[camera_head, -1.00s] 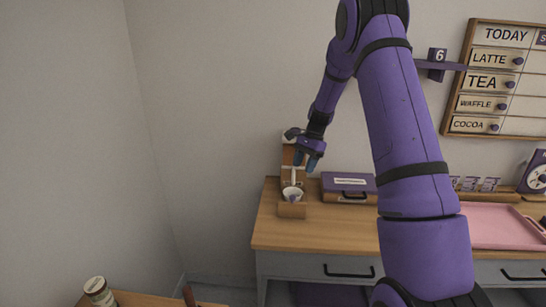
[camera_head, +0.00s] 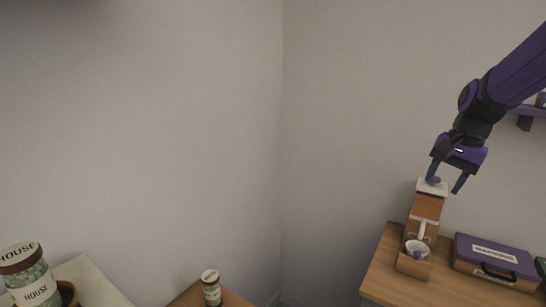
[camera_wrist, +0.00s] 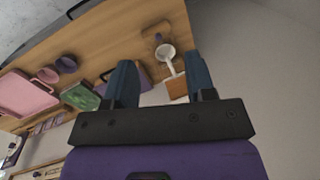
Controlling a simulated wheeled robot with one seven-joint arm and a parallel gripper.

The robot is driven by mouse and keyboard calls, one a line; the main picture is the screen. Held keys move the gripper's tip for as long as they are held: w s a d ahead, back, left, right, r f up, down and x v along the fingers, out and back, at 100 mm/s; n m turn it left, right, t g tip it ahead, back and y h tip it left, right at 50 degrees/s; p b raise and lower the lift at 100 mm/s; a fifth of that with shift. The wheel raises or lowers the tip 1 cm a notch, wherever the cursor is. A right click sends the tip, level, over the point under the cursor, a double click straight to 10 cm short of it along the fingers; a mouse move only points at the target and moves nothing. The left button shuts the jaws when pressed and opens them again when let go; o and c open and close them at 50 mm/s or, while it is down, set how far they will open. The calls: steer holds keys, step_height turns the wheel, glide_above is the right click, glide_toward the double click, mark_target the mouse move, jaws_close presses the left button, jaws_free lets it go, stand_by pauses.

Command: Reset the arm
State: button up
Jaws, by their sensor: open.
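My gripper (camera_head: 449,180) is purple and black with blue fingers. It is open and empty, in the air just above the top of a small wooden stand (camera_head: 426,207) on the counter. The fingers also show in the wrist view (camera_wrist: 162,85), spread well apart with nothing between them. The stand has a white top with a small purple knob close to the left finger; I cannot tell whether they touch.
A purple case (camera_head: 497,262) lies right of the stand on the wooden counter (camera_head: 385,272). A pink tray (camera_wrist: 25,93) and a green item (camera_wrist: 82,97) show in the wrist view. The air left of my gripper is clear.

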steer(key=s+a+r+n+t+h, duration=0.1)
steer(key=s+a+n, duration=0.3)
steer(key=s, duration=0.8)
steer(key=s+a+r+n+t+h, duration=0.1)
steer(key=s+a+r+n+t, duration=0.2)
steer(key=s, duration=0.9)
steer(key=shift+a+r+n, duration=0.45)
steer(key=shift+r+n, duration=0.4)
steer(key=shift+n, duration=0.15)
stand_by(0.9)
